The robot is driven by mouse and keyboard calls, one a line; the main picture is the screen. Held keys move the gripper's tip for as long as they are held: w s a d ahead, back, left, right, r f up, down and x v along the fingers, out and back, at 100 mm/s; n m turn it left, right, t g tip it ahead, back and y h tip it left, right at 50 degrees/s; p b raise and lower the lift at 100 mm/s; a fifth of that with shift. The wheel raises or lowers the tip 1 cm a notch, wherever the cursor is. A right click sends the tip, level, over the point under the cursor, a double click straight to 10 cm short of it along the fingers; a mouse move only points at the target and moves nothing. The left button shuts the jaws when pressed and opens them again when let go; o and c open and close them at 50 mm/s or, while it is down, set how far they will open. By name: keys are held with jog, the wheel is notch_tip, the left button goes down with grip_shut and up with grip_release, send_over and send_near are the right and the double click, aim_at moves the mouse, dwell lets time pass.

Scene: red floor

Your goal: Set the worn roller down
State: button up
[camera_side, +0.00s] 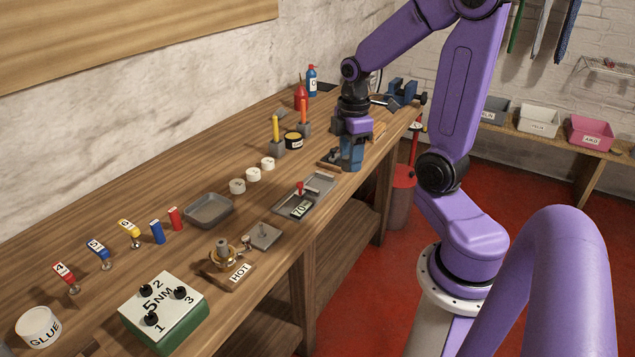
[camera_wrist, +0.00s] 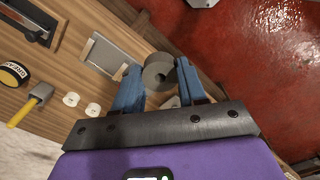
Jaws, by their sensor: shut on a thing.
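The worn roller (camera_wrist: 153,77) shows in the wrist view as a grey round piece with a hole. It sits between the tips of my two blue fingers. My gripper (camera_wrist: 158,68) is shut on it. In the side view my gripper (camera_side: 350,153) points down over the far part of the wooden bench (camera_side: 130,220), near its front edge. There the fingers hide most or all of the roller, and I cannot tell whether it touches anything below.
A grey metal tray (camera_side: 209,209) and several small white rolls (camera_side: 253,175) stand nearer on the bench. Red floor lies beyond the bench edge.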

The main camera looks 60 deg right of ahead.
jog(key=w+d+f, duration=0.4)
jog(key=w, duration=0.4)
send_over(318, 186)
jog(key=f, duration=0.4)
jog(key=shift+s+a+f, duration=0.1)
jog(key=shift+s+f, duration=0.2)
jog(key=shift+f, duration=0.1)
jog(key=shift+w+f, duration=0.25)
jog(key=shift+f, duration=0.1)
jog(key=shift+w+f, duration=0.1)
jog(key=shift+f, duration=1.55)
jog(key=shift+f, duration=0.1)
jog(key=o, duration=0.8)
jog(key=shift+o, duration=0.2)
